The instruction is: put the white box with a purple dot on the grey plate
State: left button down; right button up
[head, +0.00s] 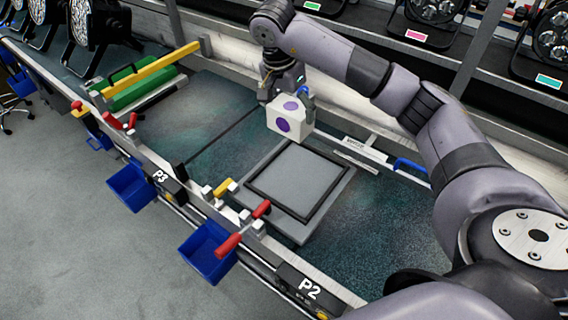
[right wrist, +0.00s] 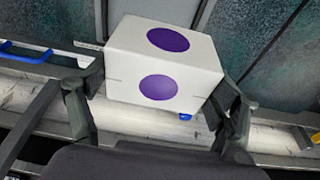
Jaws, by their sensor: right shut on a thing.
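The white box (head: 291,117) with purple dots is held up off the bench at the back edge of the grey plate (head: 268,222). The plate lies on the dark green bench and has a black square frame on its top. My left gripper is not in the head view.
Blue bins (head: 130,186) and red-handled clamps (head: 230,243) line the front rail. A green and yellow fixture (head: 150,75) stands at the left. A rail with a blue handle (head: 410,168) runs behind the plate. Par cans (head: 432,12) stand on the back shelf.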

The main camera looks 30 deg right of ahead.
jog(key=a+p+x, duration=0.1)
jog(key=x, duration=0.4)
jog(key=a+p+x, duration=0.1)
jog(key=x, duration=0.4)
jog(key=s+a+x, duration=0.1)
jog(key=x, duration=0.5)
jog(key=shift+a+f+p, duration=0.15)
jog(key=shift+f+p, duration=0.25)
jog(key=shift+f, duration=0.4)
jog(key=shift+f, duration=0.2)
jog(key=o, duration=1.5)
jog(key=shift+r, duration=0.1)
